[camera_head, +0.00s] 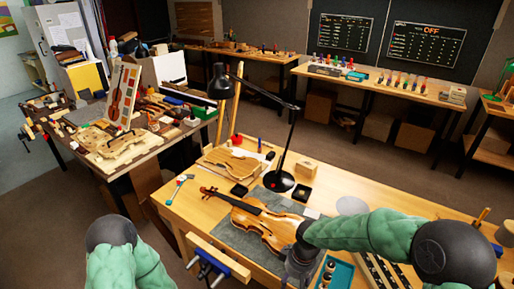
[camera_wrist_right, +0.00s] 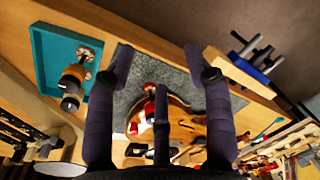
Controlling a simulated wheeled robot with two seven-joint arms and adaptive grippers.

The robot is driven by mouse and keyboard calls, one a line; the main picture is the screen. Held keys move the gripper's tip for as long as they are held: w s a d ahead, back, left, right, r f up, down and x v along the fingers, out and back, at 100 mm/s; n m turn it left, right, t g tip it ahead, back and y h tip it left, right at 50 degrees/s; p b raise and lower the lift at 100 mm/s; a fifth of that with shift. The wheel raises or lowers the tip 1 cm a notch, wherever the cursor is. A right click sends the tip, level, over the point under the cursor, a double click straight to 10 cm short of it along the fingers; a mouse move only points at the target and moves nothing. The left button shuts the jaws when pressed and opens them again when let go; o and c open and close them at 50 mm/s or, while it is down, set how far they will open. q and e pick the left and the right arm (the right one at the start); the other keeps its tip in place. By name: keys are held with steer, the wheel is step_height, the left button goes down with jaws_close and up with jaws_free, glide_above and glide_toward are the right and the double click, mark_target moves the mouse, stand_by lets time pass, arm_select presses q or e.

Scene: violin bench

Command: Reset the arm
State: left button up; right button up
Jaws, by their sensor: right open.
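My right arm (camera_head: 365,232) reaches in from the right of the head view. Its gripper (camera_head: 300,266) is over the lower end of a violin (camera_head: 262,222) and partly hides it. In the right wrist view the fingers of the right gripper (camera_wrist_right: 159,58) are spread apart with nothing between them. The violin body (camera_wrist_right: 180,128) lies beyond them on a grey mat (camera_wrist_right: 143,72). My left arm (camera_head: 118,250) shows at the bottom left of the head view, bent, with its gripper out of sight.
A black desk lamp (camera_head: 279,180) stands behind the violin. A teal tray (camera_head: 340,273) lies beside the right gripper. A blue vise (camera_head: 208,262) is on the bench's front edge. A cluttered side bench (camera_head: 118,170) stands at left. Bare wood (camera_head: 185,208) shows left of the violin.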

steer(key=s+f+m+y+b, duration=0.1)
steer(key=s+f+m, duration=0.1)
steer(key=s+f, duration=0.2)
steer(key=s+a+f+m+b, duration=0.1)
steer(key=s+f+m, duration=0.2)
steer(key=f, duration=0.8)
steer(key=s+f+m+y+b, duration=0.1)
steer(key=s+f+m, duration=0.1)
steer(key=s+f, duration=0.4)
step_height(320, 180, down, 2)
steer(key=shift+s+a+f+m+t+y, duration=0.1)
steer(key=shift+s+a+m+t+y, duration=0.2)
steer(key=shift+s+m, duration=0.1)
steer(key=shift+o, duration=0.8)
steer(key=shift+s+d+f, duration=0.15)
steer(key=shift+s+f, duration=0.1)
steer(key=shift+s, duration=0.15)
